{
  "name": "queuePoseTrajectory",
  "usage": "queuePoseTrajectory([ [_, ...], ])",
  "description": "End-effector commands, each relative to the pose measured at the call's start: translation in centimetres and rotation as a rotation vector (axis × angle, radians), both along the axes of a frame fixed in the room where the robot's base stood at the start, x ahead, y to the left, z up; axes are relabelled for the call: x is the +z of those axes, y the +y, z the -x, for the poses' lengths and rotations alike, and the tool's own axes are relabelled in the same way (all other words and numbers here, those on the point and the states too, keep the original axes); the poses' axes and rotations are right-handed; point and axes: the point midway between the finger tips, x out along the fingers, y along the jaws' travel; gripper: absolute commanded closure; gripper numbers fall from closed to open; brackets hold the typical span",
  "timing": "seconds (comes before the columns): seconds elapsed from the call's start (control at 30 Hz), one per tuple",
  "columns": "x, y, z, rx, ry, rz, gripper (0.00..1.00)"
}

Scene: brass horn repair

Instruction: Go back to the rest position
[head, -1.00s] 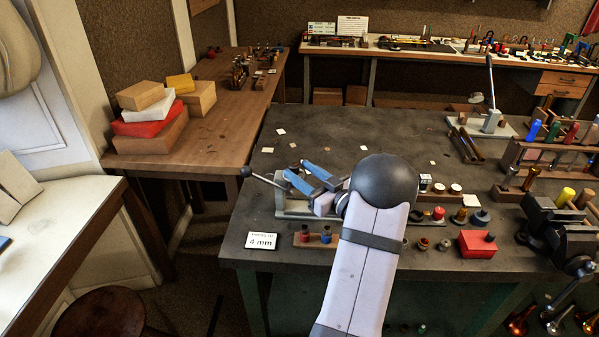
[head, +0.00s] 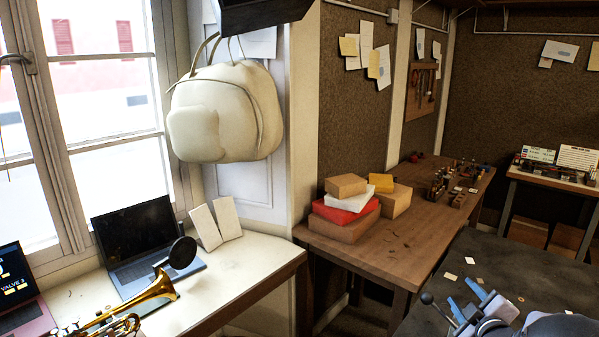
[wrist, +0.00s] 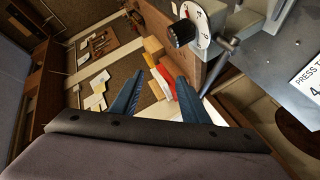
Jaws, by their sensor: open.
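My gripper (head: 461,291) shows at the lower right edge of the head view, with two blue fingers spread apart. It is next to a lever with a dark ball (head: 427,298) at the near edge of the dark bench. In the wrist view, the gripper (wrist: 150,70) is open, with nothing between its blue fingers. A round white dial with a black knob (wrist: 182,33) and a lever with a ball (wrist: 228,44) are close to it. The rest of my arm is mostly cut off by the head frame.
The dark bench top (head: 500,258) holds a few small pale squares. A wooden bench (head: 400,232) carries stacked boxes (head: 350,205). A white desk (head: 225,272) holds a laptop (head: 150,255) and a brass horn (head: 135,300). A printed card (wrist: 308,82) is at the right of the wrist view.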

Motion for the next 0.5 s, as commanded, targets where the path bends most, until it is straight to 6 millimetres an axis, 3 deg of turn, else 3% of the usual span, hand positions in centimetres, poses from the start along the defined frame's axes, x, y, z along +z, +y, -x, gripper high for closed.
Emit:
queuePoseTrajectory([
  [0.27,1.4,4.1,0.6,0.044,0.212,0.255,0.59],
  [0.5,0.3,8.5,2.9,-0.010,0.378,0.088,0.59],
])
